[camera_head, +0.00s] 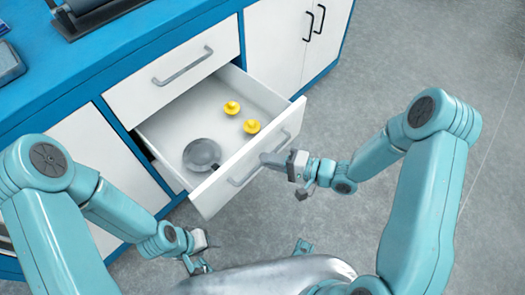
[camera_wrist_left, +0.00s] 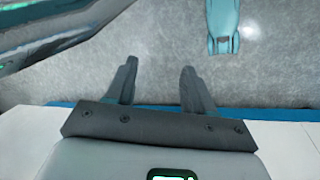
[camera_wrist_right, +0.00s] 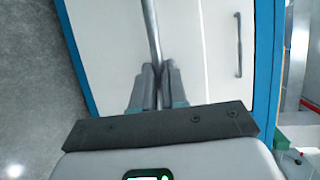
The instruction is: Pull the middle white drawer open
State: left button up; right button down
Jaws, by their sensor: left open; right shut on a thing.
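The middle white drawer (camera_head: 210,197) stands pulled out from the blue and white cabinet in the head view. Inside it lie two yellow objects (camera_head: 232,107) and a round grey pan-like object (camera_head: 202,154). My left gripper (camera_head: 200,256) hangs low in front of the cabinet, apart from the drawer. In the left wrist view its fingers (camera_wrist_left: 157,88) are spread and empty.
A closed white drawer (camera_head: 172,75) with a grey handle is just above the open one. White doors (camera_head: 297,35) with black handles are to the right. The blue countertop (camera_head: 90,70) carries dark equipment. Grey floor (camera_head: 400,60) is clear to the right.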

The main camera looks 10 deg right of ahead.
jog(key=shift+s+d, duration=0.2)
jog(key=shift+d, duration=0.1)
jog(key=c, duration=1.2)
grip_release()
jog(key=shift+o, duration=0.2)
jog(key=shift+s+d, duration=0.1)
jog(key=p+v, duration=0.3)
jog(key=v, duration=1.3)
jog(key=shift+r, duration=0.15)
